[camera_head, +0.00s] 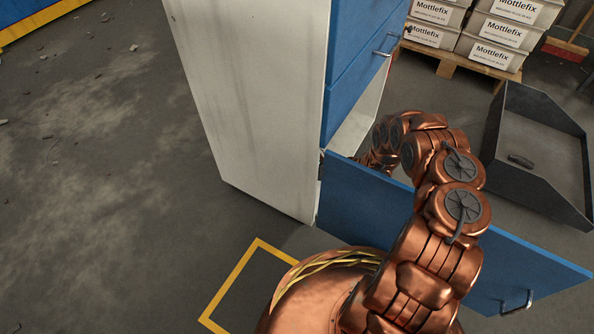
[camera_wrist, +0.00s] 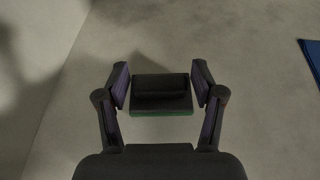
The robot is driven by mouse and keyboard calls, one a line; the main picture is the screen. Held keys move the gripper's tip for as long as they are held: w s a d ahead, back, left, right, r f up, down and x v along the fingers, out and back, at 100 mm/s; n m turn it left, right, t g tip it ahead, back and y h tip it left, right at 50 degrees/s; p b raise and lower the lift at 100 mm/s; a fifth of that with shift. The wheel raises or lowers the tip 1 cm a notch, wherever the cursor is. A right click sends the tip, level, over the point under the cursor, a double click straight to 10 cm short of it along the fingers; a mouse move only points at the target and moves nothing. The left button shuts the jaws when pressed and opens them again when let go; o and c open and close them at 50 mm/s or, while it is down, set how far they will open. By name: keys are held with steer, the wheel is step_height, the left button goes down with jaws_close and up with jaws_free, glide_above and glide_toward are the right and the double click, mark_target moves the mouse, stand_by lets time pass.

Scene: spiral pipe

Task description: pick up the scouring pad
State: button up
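The scouring pad (camera_wrist: 162,107) shows in the wrist view as a dark block with a thin green lower edge. It lies on a pale grey surface (camera_wrist: 240,75), near the middle of the picture. My gripper (camera_wrist: 161,80) is open, with one finger on each side of the pad and only narrow gaps between. I cannot tell how high the fingertips are above the surface. In the head view my arm reaches into the lower part of a white and blue cabinet (camera_head: 255,100), so the gripper and pad are hidden there.
The blue lower door (camera_head: 350,205) stands open beside my arm. A dark metal bin (camera_head: 545,125) is at the right. Boxes (camera_head: 492,30) on a pallet (camera_head: 470,65) stand behind. The floor at the left is mostly clear. A blue edge (camera_wrist: 313,58) shows at the wrist view's right.

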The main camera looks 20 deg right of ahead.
steer(key=c, duration=0.7)
steer(key=shift+o, duration=0.2)
